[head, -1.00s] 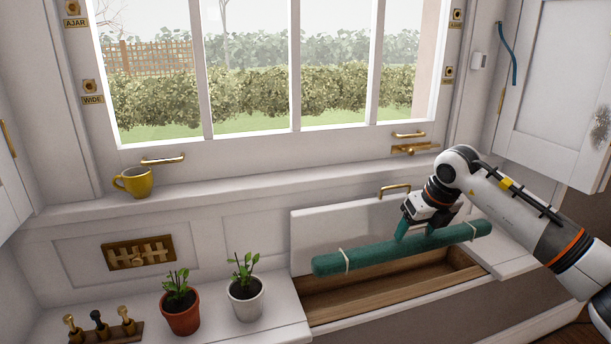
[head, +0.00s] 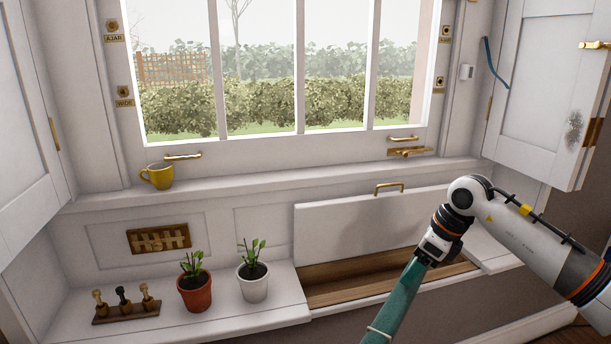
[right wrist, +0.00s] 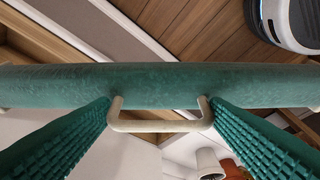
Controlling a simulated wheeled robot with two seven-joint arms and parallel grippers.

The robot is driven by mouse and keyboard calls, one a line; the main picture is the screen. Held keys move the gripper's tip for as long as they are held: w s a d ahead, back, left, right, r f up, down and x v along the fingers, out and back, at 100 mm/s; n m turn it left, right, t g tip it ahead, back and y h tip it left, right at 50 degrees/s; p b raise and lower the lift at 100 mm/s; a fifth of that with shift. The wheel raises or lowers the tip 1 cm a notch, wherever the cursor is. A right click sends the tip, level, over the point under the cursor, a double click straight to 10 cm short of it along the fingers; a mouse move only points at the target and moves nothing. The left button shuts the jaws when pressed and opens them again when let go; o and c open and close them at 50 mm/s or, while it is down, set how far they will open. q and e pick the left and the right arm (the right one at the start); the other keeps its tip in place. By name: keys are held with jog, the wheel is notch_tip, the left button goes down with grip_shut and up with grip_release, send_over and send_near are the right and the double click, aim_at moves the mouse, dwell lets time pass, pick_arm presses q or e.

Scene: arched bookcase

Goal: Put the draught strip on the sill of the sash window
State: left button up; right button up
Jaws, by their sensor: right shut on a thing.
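The draught strip (head: 398,305) is a long green roll with pale bands. My right gripper (head: 420,260) is shut on it and holds it in front of the open window-seat box; its near end runs out of the head view's bottom edge. In the right wrist view the strip (right wrist: 150,85) crosses the picture, with a pale handle (right wrist: 160,125) between my green ridged fingers. The sash window (head: 290,150) has brass handles along its bottom rail. Its sill (head: 300,178) is bare to the right of a yellow mug (head: 158,178). My left gripper is out of view.
The box's raised white lid (head: 345,228) leans back below the sill, and the box (head: 335,287) looks empty. A terracotta pot (head: 195,293), a white pot (head: 254,288) and a peg stand (head: 126,312) occupy the seat's left. An open shutter (head: 545,90) stands at right.

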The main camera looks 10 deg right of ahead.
aim_at(392, 306)
jog(key=s+a+f+n+g, duration=0.1)
jog(key=s+a+n, duration=0.1)
jog(key=n, duration=0.3)
jog(key=s+a+f+n+g, duration=0.1)
jog(key=s+a+n+g, duration=0.1)
jog(key=a+n, duration=0.1)
jog(key=s+a+f+n+g+y, duration=0.1)
jog(key=s+a+n+g, duration=0.1)
jog(key=n, duration=0.4)
jog(key=shift+s+a+f+n, duration=0.25)
jog(key=shift+a+f+n, duration=0.1)
jog(key=shift+a, duration=0.2)
jog(key=s+a+f+n+h, duration=0.1)
jog(key=a+n, duration=0.1)
jog(key=n, duration=0.2)
jog(key=s+a+n+g+h, duration=0.1)
jog(key=s+a+n, duration=0.1)
jog(key=n, duration=0.1)
jog(key=s+a+f+n+g+h, duration=0.1)
jog(key=s+a+n, duration=0.1)
jog(key=n, duration=0.2)
jog(key=shift+a+f+n+h, duration=0.15)
jog(key=shift+f+n+h, duration=0.2)
jog(key=shift+h, duration=0.05)
jog(key=shift+s+a+f+n, duration=0.1)
jog(key=shift+s+a+n, duration=0.2)
jog(key=shift+n, duration=0.3)
jog(key=shift+f, duration=0.15)
